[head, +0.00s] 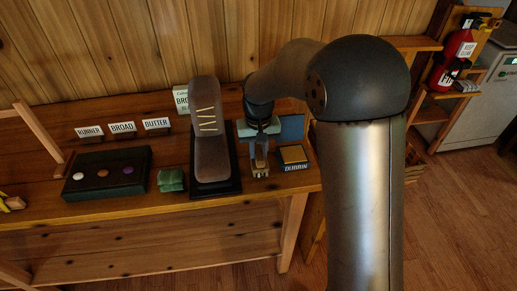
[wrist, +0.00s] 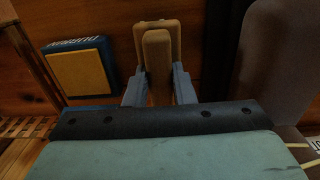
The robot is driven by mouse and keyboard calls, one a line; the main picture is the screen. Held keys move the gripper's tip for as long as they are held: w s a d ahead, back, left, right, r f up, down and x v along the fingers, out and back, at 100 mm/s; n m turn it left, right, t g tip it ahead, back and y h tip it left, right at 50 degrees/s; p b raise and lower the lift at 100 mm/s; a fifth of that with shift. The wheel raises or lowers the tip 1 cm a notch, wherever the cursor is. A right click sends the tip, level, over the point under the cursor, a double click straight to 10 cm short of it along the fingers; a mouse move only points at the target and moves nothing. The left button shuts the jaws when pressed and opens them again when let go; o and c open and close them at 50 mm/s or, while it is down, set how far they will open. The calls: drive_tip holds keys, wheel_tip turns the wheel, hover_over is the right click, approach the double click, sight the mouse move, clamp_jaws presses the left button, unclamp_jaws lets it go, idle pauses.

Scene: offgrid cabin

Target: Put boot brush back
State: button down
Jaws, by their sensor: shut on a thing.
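My gripper (head: 260,158) is over the bench, between the boot and the dubbin tin. In the wrist view my gripper (wrist: 158,88) has its two grey-blue fingers closed on the boot brush (wrist: 156,52), a tan block with rounded ends. Its bristles cannot be made out. In the head view the boot brush (head: 261,173) shows as a small tan end below the fingers. Whether it touches the bench top cannot be told.
A brown boot (head: 208,130) stands on a black base just left of my gripper. The dubbin tin (head: 292,155) is close on the right, with a blue panel (head: 291,127) behind it. A green cloth (head: 171,180) and a dark tray (head: 107,174) with several discs lie further left on the bench (head: 120,210).

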drive_tip(key=shift+f, duration=0.2)
idle(0.3)
drive_tip(key=c, duration=1.1)
unclamp_jaws()
drive_tip(key=shift+c, duration=0.2)
wheel_tip(320, 180, up, 17)
drive_tip(key=b, duration=0.1)
drive_tip(key=s+d+f, duration=0.4)
drive_tip(key=s, duration=0.4)
drive_tip(key=s+d+f+m, duration=0.1)
drive_tip(key=s+d+f, duration=0.3)
drive_tip(key=s, duration=0.5)
drive_tip(key=s+d+f, duration=0.4)
drive_tip(key=s+d, duration=0.2)
drive_tip(key=s, duration=0.3)
drive_tip(key=shift+s+d+m, duration=0.15)
drive_tip(key=shift+d+m, duration=0.05)
drive_tip(key=shift+m, duration=0.2)
